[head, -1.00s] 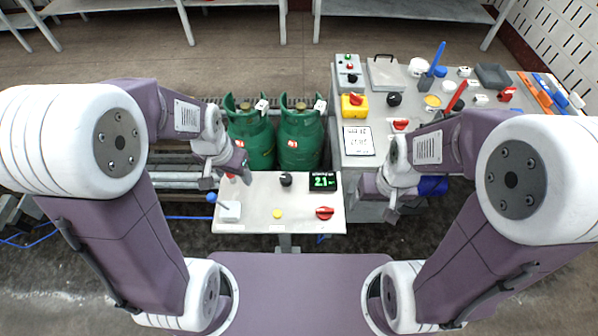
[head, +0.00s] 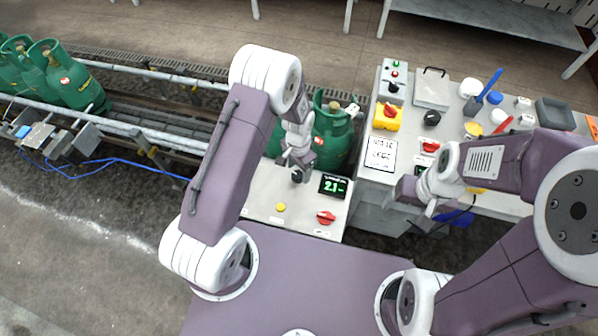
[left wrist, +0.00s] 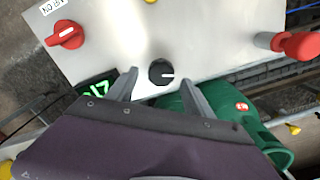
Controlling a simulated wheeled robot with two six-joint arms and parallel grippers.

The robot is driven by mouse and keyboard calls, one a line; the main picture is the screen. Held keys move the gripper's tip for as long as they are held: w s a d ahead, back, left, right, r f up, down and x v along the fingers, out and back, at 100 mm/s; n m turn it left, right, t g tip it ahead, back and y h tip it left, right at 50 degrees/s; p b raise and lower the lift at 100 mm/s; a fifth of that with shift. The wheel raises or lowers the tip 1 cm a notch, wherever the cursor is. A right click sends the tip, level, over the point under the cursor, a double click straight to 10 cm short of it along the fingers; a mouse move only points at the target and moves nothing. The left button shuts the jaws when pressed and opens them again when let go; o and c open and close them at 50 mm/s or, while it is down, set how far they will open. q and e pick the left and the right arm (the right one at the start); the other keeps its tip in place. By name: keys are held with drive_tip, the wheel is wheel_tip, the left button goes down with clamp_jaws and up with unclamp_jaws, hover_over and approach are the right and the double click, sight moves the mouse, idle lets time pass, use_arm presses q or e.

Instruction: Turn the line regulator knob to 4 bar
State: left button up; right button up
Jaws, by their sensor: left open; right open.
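The black regulator knob (head: 296,176) is on the grey control panel (head: 262,199), beside a small display (head: 333,185) with green digits that seem to read 2.1. In the left wrist view the knob (left wrist: 160,72) has a white mark pointing right. My left gripper (head: 297,167) is open just above the knob. In the left wrist view its two fingertips (left wrist: 157,82) are apart, with the knob between them in the picture; I cannot tell whether they touch it. My right gripper (head: 426,208) is open and empty, right of the panel.
The panel also carries a red switch (head: 326,217), a yellow button (head: 281,207) and a red-handled lever (left wrist: 298,45). Green gas cylinders (head: 333,135) stand behind it. A bench (head: 375,190) with controls and loose items is at the right.

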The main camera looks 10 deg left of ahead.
sight(298, 177)
use_arm(q)
drive_tip(key=shift+f, duration=0.7)
drive_tip(key=shift+s+a+f, duration=0.15)
drive_tip(key=shift+a+f, duration=0.05)
drive_tip(key=shift+f, duration=0.4)
drive_tip(key=shift+d, duration=0.1)
drive_tip(key=shift+c, duration=1.2)
clamp_jaws()
drive_tip(key=n, duration=1.2)
drive_tip(key=shift+b, duration=0.3)
drive_tip(key=shift+n, duration=0.4)
